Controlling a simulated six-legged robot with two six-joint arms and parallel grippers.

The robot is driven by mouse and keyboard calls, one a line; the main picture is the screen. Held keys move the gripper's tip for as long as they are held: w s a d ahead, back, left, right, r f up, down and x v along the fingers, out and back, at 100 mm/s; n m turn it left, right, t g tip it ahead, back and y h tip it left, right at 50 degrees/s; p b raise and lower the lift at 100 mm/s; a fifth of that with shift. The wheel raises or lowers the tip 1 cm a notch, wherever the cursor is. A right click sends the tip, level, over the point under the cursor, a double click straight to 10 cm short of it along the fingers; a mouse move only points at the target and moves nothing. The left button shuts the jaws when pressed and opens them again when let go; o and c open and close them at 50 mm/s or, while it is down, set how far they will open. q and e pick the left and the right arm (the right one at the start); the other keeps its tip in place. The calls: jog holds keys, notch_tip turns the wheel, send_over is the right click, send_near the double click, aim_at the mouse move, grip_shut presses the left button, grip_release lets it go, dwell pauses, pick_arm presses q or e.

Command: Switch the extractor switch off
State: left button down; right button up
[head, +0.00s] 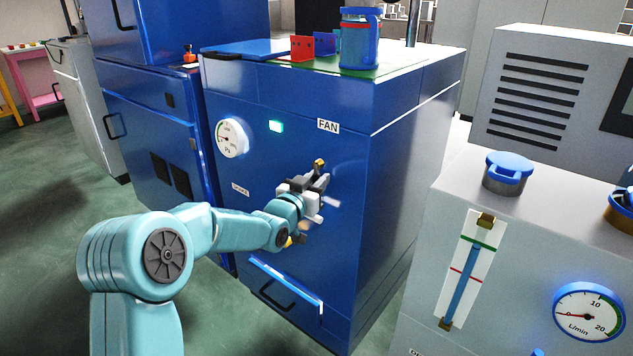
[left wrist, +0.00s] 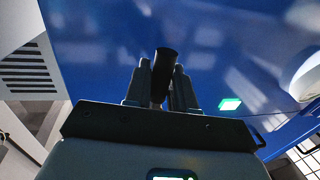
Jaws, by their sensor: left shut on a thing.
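The extractor is a tall blue cabinet (head: 345,250) with a FAN label (head: 328,125) and a lit green lamp (head: 275,126) on its front. My left gripper (head: 316,186) is at that front, below the label. In the left wrist view my left gripper (left wrist: 162,84) is shut on the dark switch lever (left wrist: 166,62), which stands up between the two fingers. The green lamp also glows in the left wrist view (left wrist: 230,104). In the head view the gripper mostly hides the switch, so I cannot tell its position. My right gripper is not in view.
A round pressure gauge (head: 231,138) is left of the lamp. A drawer handle (head: 277,295) sits low on the cabinet. A grey unit with a flow gauge (head: 588,312) stands at the right front.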

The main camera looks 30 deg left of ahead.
pick_arm(q)
jog(key=shift+a+f+m+b, duration=0.15)
jog(key=shift+m+b, duration=0.15)
jog(key=shift+b, duration=0.35)
jog(key=a+m+b, duration=0.1)
jog(key=m+b, duration=0.2)
jog(key=r+m+t+b, duration=0.1)
jog(key=m+b, duration=0.2)
jog(key=a+m+h+b, duration=0.1)
jog(key=m+b, duration=0.2)
jog(key=shift+w+a+r+t, duration=0.1)
jog(key=shift+a+r+t, duration=0.05)
jog(key=shift+a+t, duration=0.25)
jog(key=m, duration=0.1)
jog(key=m+b, duration=0.1)
jog(key=r+m, duration=0.1)
jog(key=shift+a+h, duration=0.25)
jog(key=shift+h, duration=0.15)
jog(key=m, duration=0.1)
jog(key=r+m, duration=0.1)
jog(key=m, duration=0.1)
jog(key=shift+a+t+h, duration=0.15)
jog(key=shift+t+h, duration=0.15)
jog(key=shift+h, duration=0.1)
jog(key=shift+a+r+m+h, duration=0.1)
jog(key=shift+r+m+h, duration=0.15)
jog(key=shift+m, duration=0.75)
jog(key=shift+r+m+h, duration=0.25)
jog(key=shift+m, duration=1.05)
